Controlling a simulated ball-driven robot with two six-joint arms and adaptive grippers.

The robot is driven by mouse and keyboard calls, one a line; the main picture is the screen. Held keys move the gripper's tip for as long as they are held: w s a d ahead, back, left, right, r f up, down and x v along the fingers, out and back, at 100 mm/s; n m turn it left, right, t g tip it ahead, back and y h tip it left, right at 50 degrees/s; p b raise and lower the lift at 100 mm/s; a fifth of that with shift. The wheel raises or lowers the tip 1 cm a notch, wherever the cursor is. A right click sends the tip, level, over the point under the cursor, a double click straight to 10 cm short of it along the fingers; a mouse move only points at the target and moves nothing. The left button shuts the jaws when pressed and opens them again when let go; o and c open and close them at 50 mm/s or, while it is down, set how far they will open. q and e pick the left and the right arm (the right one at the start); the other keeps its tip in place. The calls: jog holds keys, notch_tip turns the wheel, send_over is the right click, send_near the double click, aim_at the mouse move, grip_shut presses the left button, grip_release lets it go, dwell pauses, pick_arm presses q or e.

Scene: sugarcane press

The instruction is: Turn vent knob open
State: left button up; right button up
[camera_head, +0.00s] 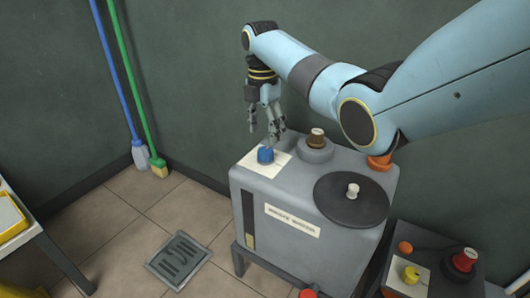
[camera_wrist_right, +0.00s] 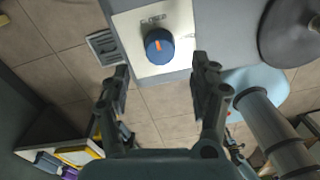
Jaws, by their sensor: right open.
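The blue vent knob (camera_head: 265,155) sits on a white plate (camera_head: 254,166) on top of the grey machine (camera_head: 300,212), at its back left corner. The right wrist view shows the knob (camera_wrist_right: 159,46) with an orange pointer mark directed roughly toward a small printed label on the plate, which I cannot read for sure. My right gripper (camera_head: 262,126) is open and empty, with its fingertips close to the knob in the head view. In the right wrist view the knob lies beyond the gap between the fingertips (camera_wrist_right: 160,72), not between them. My left gripper is not in view.
On the machine top are a brown-capped knob (camera_head: 317,138) and a dark round lid (camera_head: 351,200) with a pale handle. A lower box (camera_head: 435,262) with red and yellow controls stands at right. A blue broom and a green broom (camera_head: 150,140) lean on the wall.

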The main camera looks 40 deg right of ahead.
aim_at(265, 150)
notch_tip(265, 150, down, 5)
jog(key=shift+s+f+b, duration=0.1)
jog(key=shift+s+b, duration=0.05)
jog(key=shift+b, duration=0.7)
jog(key=shift+f, duration=0.4)
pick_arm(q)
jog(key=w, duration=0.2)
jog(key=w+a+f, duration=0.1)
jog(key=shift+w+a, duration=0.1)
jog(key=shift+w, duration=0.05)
pick_arm(e)
jog(key=c, duration=1.1)
jog(key=shift+c, duration=0.2)
